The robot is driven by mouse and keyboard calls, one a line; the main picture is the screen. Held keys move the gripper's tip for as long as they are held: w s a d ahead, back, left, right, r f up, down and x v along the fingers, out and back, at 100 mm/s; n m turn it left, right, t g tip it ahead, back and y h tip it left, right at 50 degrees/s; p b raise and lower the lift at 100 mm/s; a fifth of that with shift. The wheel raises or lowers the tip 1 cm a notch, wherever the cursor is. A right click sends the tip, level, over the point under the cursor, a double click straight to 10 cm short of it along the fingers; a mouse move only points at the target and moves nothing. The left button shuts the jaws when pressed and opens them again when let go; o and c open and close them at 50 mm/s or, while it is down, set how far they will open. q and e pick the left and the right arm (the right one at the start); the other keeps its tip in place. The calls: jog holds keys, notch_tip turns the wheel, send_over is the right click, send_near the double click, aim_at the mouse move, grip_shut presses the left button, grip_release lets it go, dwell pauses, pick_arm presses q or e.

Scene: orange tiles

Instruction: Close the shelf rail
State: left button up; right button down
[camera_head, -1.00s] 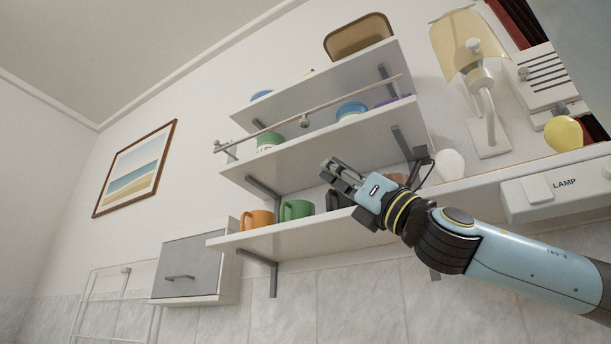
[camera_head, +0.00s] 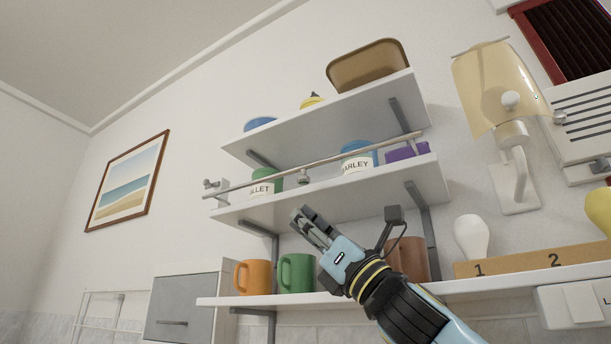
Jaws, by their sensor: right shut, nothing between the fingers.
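The shelf rail (camera_head: 335,160) is a thin pale bar running along the front of the middle shelf (camera_head: 330,189). It sits raised above the shelf's front edge and passes in front of the jars. A small knob (camera_head: 303,176) is on its underside near the middle. A metal bracket (camera_head: 214,186) is at its left end, and its right end reaches an upright piece at the shelf's right. My right gripper (camera_head: 300,213) is shut and empty. In the picture it is just under the middle shelf's front edge, below the knob, apart from the rail. My left gripper is not in view.
Jars, one green-lidded (camera_head: 262,187) and one blue-lidded (camera_head: 357,162), stand behind the rail. An orange mug (camera_head: 252,277) and a green mug (camera_head: 296,274) stand on the lower shelf. A wall lamp (camera_head: 507,105) and a bulb (camera_head: 471,238) are to the right.

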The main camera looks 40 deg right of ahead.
pick_arm(q)
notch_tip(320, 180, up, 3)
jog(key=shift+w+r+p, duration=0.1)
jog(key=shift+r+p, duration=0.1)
jog(key=shift+p, duration=1)
pick_arm(e)
notch_tip(320, 180, up, 4)
jog(key=shift+f, duration=0.1)
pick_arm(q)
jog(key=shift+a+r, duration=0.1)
pick_arm(e)
jog(key=shift+h, duration=0.3)
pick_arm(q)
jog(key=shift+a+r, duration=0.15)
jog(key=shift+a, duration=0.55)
pick_arm(e)
jog(key=shift+s+a+r+m+t+h, duration=0.15)
jog(key=shift+m+h, duration=0.15)
jog(key=shift+m, duration=0.25)
jog(key=shift+w+a+r+m+t+h, duration=0.15)
jog(key=shift+m+h, duration=0.15)
jog(key=shift+m, duration=0.25)
